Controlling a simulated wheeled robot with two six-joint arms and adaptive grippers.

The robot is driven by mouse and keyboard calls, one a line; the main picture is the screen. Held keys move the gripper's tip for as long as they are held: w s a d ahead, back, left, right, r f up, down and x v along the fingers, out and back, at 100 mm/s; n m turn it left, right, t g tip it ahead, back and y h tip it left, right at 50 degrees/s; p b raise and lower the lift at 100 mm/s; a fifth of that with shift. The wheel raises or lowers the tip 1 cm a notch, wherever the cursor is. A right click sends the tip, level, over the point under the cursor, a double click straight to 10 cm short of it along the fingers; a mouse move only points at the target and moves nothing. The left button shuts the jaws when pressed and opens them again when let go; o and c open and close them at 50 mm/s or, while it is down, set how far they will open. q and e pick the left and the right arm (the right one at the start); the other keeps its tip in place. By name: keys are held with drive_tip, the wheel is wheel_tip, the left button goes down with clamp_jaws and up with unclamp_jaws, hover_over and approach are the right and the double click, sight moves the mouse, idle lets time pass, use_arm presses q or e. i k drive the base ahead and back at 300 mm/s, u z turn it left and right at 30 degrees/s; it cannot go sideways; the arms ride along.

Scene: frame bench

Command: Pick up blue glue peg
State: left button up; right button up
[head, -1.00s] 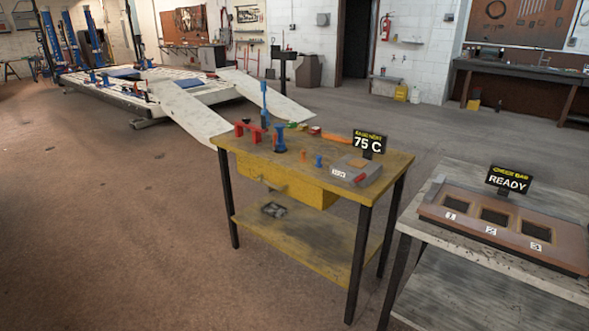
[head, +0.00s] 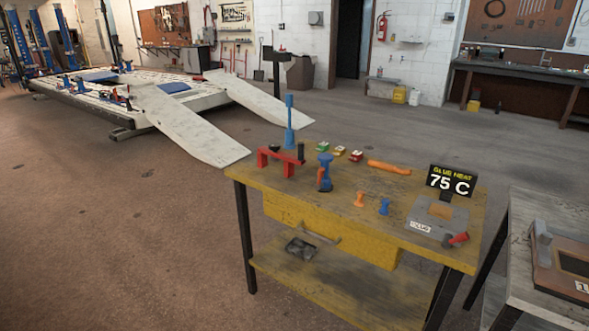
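A small blue glue peg (head: 384,207) stands on the yellow workbench (head: 300,178), between an orange peg (head: 360,199) on its left and the grey glue heater (head: 436,222) on its right. The heater is marked "GLUE" and has a red part at its front right. A black sign (head: 451,180) behind it reads "GLUE HEAT 75 C". A larger blue spool-shaped tool (head: 325,172) stands farther left on the bench. Neither of my grippers shows in the head view.
A red bracket (head: 279,161), a tall blue tool (head: 289,125), an orange cylinder (head: 389,167) and several small coloured boxes (head: 339,151) share the bench. A second bench (head: 520,235) with a brown tray stands at right. Floor is open at left.

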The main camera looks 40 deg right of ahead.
sight(384, 211)
drive_tip(key=i, duration=1.45)
drive_tip(key=z, duration=0.5)
drive_tip(key=i, duration=1.05)
drive_tip(key=z, duration=1.75)
drive_tip(key=i, duration=1)
drive_tip(key=z, duration=0.9)
